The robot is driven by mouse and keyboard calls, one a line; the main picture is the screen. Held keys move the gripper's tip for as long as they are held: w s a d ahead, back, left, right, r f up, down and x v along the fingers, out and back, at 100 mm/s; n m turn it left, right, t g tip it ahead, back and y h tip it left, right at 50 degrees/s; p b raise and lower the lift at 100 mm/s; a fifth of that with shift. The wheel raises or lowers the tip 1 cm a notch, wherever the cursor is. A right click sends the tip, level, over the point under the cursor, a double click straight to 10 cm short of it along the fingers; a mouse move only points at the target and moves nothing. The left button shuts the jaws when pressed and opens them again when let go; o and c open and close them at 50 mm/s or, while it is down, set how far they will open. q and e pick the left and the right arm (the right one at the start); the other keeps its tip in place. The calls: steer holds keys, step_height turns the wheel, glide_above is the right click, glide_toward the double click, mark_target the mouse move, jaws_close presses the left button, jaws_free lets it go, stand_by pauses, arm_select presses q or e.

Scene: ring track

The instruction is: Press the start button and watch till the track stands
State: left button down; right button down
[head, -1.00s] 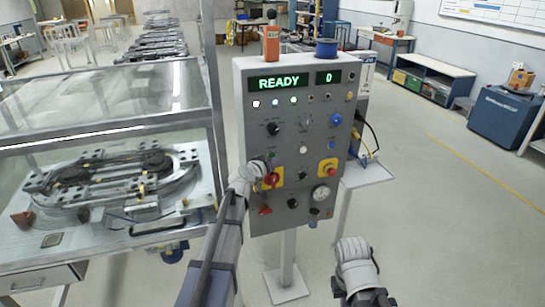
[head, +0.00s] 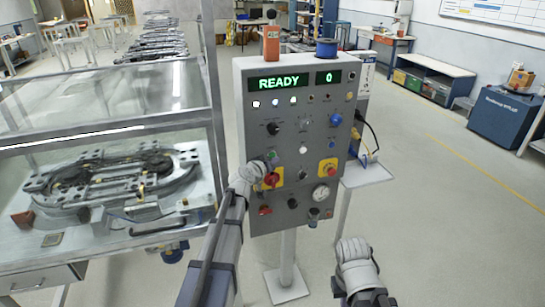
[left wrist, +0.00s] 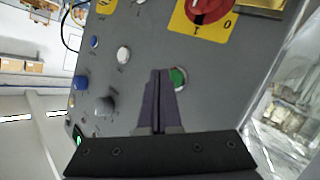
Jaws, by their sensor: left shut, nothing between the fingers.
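The grey control panel (head: 300,135) stands on a post, its display (head: 279,81) reading READY and 0. My left gripper (head: 264,165) is at the panel's lower left, above the red rotary switch (head: 272,179). In the left wrist view its fingers (left wrist: 160,74) are shut and empty, with the tips just beside a green button (left wrist: 178,78). I cannot tell whether they touch it. The ring track (head: 110,180) lies on a bench behind clear panes. My right gripper (head: 354,250) hangs low, right of the post; its fingers cannot be made out.
A yellow-backed red button (head: 330,169) sits on the panel's right. The enclosure frame (head: 214,100) stands close on the left. The floor (head: 450,220) at right is clear.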

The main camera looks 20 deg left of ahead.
stand_by(0.7)
arm_select(q)
steer(key=shift+w+a, duration=0.25)
steer(key=shift+w, duration=0.1)
